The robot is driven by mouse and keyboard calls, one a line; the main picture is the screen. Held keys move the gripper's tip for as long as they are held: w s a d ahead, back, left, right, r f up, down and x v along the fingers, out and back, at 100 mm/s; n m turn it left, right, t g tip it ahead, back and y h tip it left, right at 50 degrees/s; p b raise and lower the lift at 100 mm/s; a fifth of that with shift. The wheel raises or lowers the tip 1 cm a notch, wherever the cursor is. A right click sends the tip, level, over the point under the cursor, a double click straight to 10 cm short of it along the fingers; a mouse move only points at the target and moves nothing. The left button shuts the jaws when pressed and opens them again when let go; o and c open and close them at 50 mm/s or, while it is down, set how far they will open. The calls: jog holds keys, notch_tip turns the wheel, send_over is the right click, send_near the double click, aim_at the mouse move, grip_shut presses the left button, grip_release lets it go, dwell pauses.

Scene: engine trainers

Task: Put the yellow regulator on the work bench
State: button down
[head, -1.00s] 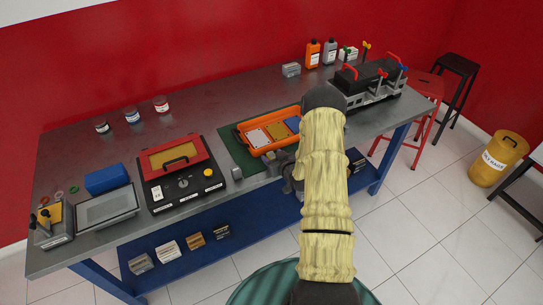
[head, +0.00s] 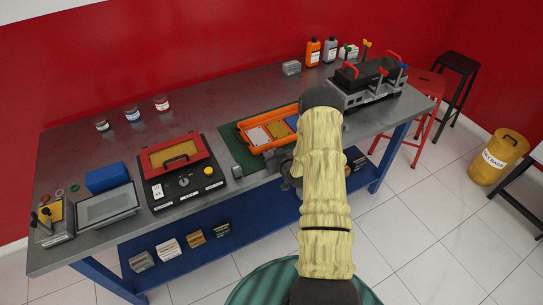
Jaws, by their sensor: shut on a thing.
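My gripper (head: 289,176) is at the front edge of the work bench (head: 220,105), just in front of the orange tray (head: 244,139). My yellow-sleeved arm covers most of it. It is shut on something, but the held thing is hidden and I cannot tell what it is. A flat yellow piece (head: 277,130) lies in the tray between a white piece (head: 258,136) and a blue one (head: 292,121). I cannot tell whether this yellow piece is the regulator.
An engine model (head: 370,90) stands at the right. The back middle of the bench is clear. Stools stand beyond the right end.

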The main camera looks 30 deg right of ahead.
aim_at(272, 153)
notch_tip(272, 153, up, 10)
jog(key=shift+b, duration=0.75)
dwell(0.7)
